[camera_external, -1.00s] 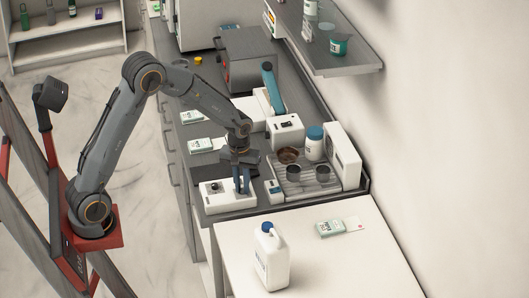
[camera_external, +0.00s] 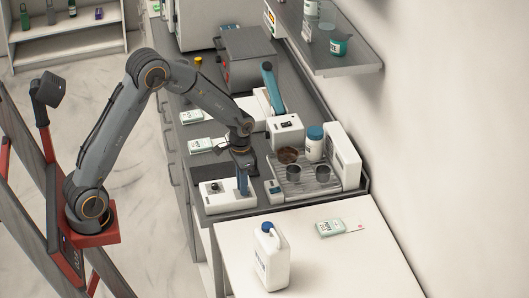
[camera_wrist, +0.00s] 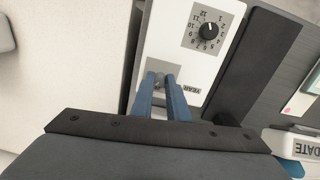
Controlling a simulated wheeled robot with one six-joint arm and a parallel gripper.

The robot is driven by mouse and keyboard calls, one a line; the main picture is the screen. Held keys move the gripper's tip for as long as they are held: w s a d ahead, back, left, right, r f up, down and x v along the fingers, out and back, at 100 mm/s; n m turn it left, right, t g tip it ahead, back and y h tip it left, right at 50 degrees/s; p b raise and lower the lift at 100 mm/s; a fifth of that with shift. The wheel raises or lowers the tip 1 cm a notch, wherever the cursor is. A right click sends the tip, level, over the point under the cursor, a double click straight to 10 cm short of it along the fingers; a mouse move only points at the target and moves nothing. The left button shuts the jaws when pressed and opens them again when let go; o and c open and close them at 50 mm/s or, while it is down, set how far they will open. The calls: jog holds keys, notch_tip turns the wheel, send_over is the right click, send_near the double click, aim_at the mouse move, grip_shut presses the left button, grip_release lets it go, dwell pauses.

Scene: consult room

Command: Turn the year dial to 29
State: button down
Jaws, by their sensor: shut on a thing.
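A white device (camera_external: 222,203) with dials lies near the front end of the grey counter. In the wrist view its white face (camera_wrist: 155,40) shows a black dial (camera_wrist: 209,32) on a grey plate numbered 1 to 12. Below it, the printed word YEAR (camera_wrist: 190,88) is beside my fingers. My gripper (camera_wrist: 160,88) points down with its blue fingers shut on the year dial (camera_wrist: 159,80). Only a small grey part of that dial shows between the fingertips; its setting is hidden. In the external view my gripper (camera_external: 243,188) is over the device's right part.
A drip tray (camera_external: 300,196) with dark cups, and a white bottle with a blue cap (camera_external: 315,145), stand to the right. A white jug (camera_external: 272,265) stands on the front table. A DATE-labelled thing (camera_wrist: 298,146) shows lower right.

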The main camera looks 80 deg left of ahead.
jog(key=shift+r+m, duration=0.1)
jog(key=shift+m, duration=1.2)
jog(key=shift+w, duration=0.1)
jog(key=c, duration=1.7)
grip_release()
jog(key=shift+a+r+b, duration=0.15)
jog(key=shift+r+b, duration=0.9)
jog(key=shift+r, duration=2.8)
